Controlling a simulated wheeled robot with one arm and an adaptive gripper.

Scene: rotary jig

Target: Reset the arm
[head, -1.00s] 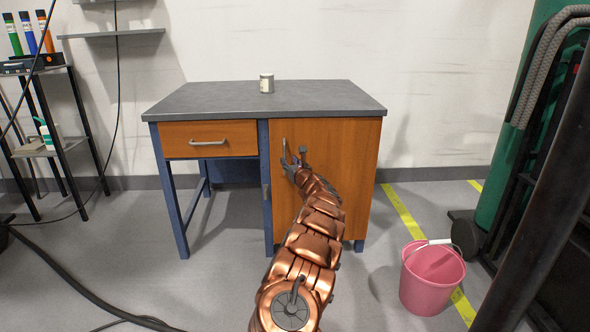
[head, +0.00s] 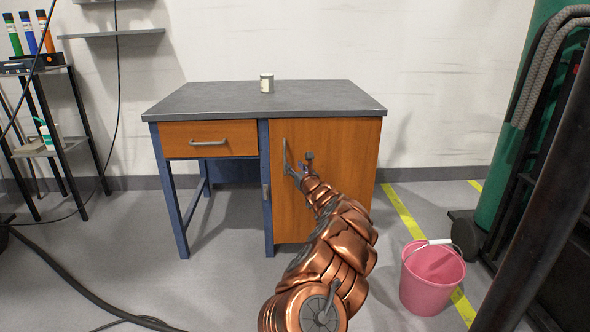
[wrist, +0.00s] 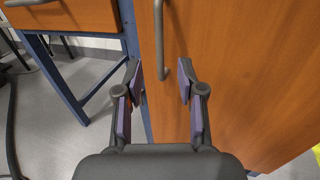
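My copper-coloured arm (head: 342,240) reaches from the bottom of the head view up to the desk's wooden cabinet door (head: 345,160). My gripper (head: 297,165) is in front of that door, close to its vertical grey handle (head: 286,157). In the wrist view my gripper (wrist: 160,82) has its two fingers spread apart with nothing between the tips. The door handle (wrist: 161,45) shows just beyond the fingertips, apart from them as far as I can tell. The door looks closed.
The desk (head: 200,100) carries a small can (head: 267,83) and has a closed drawer (head: 209,143). A pink bucket (head: 430,280) stands on the floor at right. A shelf rack (head: 60,125) is at left. Floor in front of the desk is mostly clear.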

